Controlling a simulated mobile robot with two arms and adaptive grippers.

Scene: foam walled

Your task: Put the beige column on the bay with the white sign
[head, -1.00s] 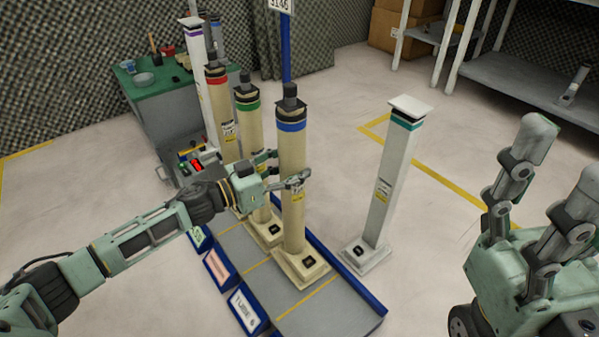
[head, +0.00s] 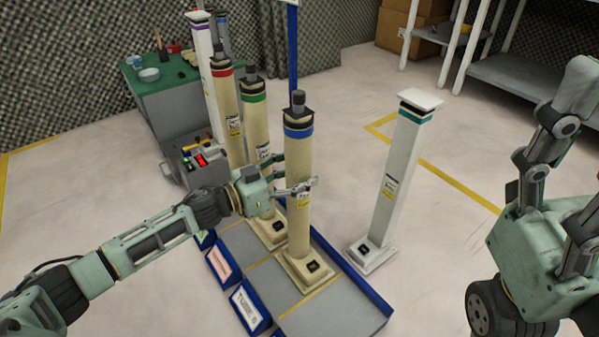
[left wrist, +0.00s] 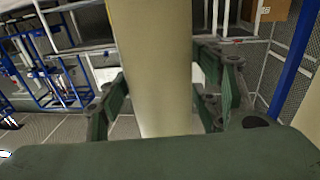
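The beige column with the blue band (head: 299,165) stands upright, its square base in the bay beside the white sign (head: 250,306). My left gripper (head: 287,181) is around its middle, with fingers on both sides. In the left wrist view the beige shaft (left wrist: 160,65) passes between the finger pads, with narrow gaps showing, so the gripper looks open. Beige columns with a green band (head: 254,115) and a red band (head: 226,110) stand behind it. My right gripper (head: 555,145) is open and empty at the right.
A white column with a teal band (head: 398,170) stands on the floor just right of the blue-edged rack. A pink sign (head: 222,266) marks the neighbouring bay. A green-topped table (head: 170,90) is at the back left. Shelves (head: 515,75) stand at the back right.

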